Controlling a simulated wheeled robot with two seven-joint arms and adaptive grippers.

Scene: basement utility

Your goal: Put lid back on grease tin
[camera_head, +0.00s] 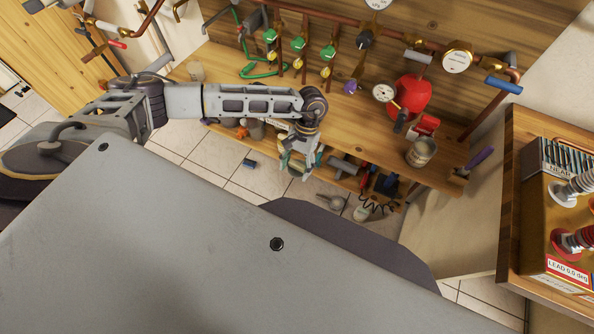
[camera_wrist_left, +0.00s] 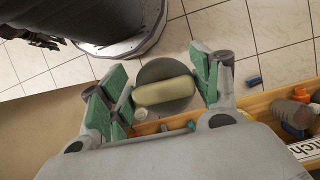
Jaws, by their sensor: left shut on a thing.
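The grease tin (camera_head: 420,152) seems to be the grey can with a pale label standing upright near the right end of the wooden bench. Its rim shows, and the inside is too small to tell. My left gripper (camera_head: 300,165) is left of the tin, in front of the bench's front edge, pointing down. In the left wrist view, its green-padded fingers (camera_wrist_left: 160,95) are shut on a cream bar on a round grey disc (camera_wrist_left: 165,72), which looks like the lid with its handle. The lid is hard to make out in the head view. My right gripper is not in view.
Copper pipes with green valves (camera_head: 299,44) run along the back. Tools crowd the lower shelf. A wooden tray (camera_head: 512,200) stands at right.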

